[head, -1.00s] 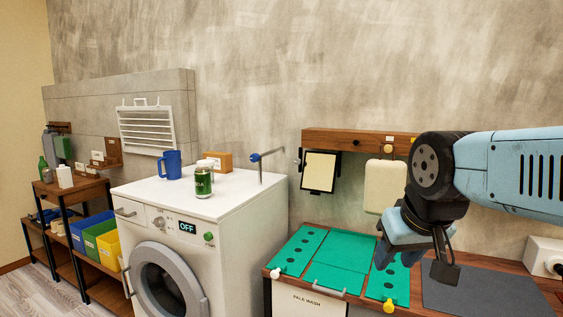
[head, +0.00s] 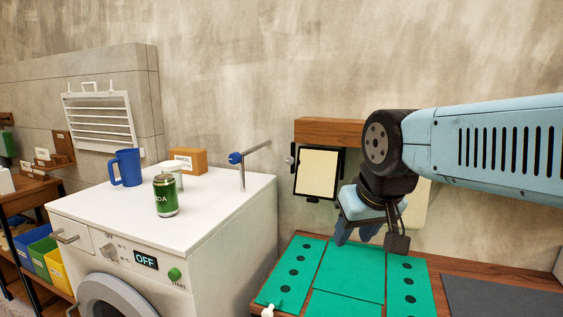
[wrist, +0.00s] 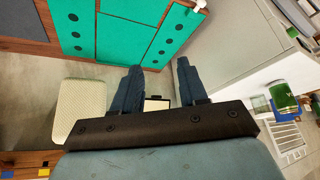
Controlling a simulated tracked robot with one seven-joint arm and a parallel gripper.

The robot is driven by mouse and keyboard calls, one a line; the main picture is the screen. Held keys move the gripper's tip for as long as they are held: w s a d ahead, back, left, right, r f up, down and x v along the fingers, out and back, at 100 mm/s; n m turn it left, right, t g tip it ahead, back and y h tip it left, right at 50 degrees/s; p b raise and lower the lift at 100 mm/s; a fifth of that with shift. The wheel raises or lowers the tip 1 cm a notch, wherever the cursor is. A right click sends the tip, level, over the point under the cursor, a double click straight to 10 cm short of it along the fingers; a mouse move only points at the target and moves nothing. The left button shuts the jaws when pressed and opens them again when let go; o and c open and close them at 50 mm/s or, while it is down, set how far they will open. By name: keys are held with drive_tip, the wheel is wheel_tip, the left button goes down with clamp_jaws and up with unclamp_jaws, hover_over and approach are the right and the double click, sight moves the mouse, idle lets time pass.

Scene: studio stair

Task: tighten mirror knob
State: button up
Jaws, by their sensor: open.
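The mirror (head: 318,173), a cream-faced panel in a black frame, hangs upright on the wall below a wooden rail (head: 345,132). A small pale round knob (head: 289,160) sits at its left side. My gripper (head: 356,236) is open and empty, fingers pointing down, to the right of and below the mirror, over the green mat. In the wrist view, which looks upside down, my gripper (wrist: 158,70) has its blue fingers apart. Part of the mirror (wrist: 158,103) shows between them, mostly hidden by the gripper body. The knob cannot be made out there.
A washing machine (head: 165,225) stands at left with a blue mug (head: 127,167), green can (head: 165,196) and blue-tipped metal arm (head: 243,160) on top. The green mat (head: 345,283) covers the bench below. A cream pad (wrist: 82,110) hangs beside the mirror, partly behind my arm.

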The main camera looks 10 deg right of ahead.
drive_tip(key=o, duration=0.3)
drive_tip(key=shift+w+d, duration=0.1)
drive_tip(key=shift+d, duration=0.05)
drive_tip(key=w+d+f+n+g+h, duration=0.2)
drive_tip(key=w+d+n+h, duration=0.3)
drive_tip(key=w+d+n, duration=0.15)
drive_tip(key=n+t+h, duration=0.5)
drive_tip(key=n+t, duration=0.6)
drive_tip(key=n, duration=1.3)
approach(289, 161)
drive_tip(key=x, duration=0.9)
drive_tip(key=shift+w+d+f, duration=0.1)
drive_tip(key=shift+w+d, duration=0.05)
drive_tip(key=shift+w, duration=0.1)
drive_tip(key=shift+c, duration=0.4)
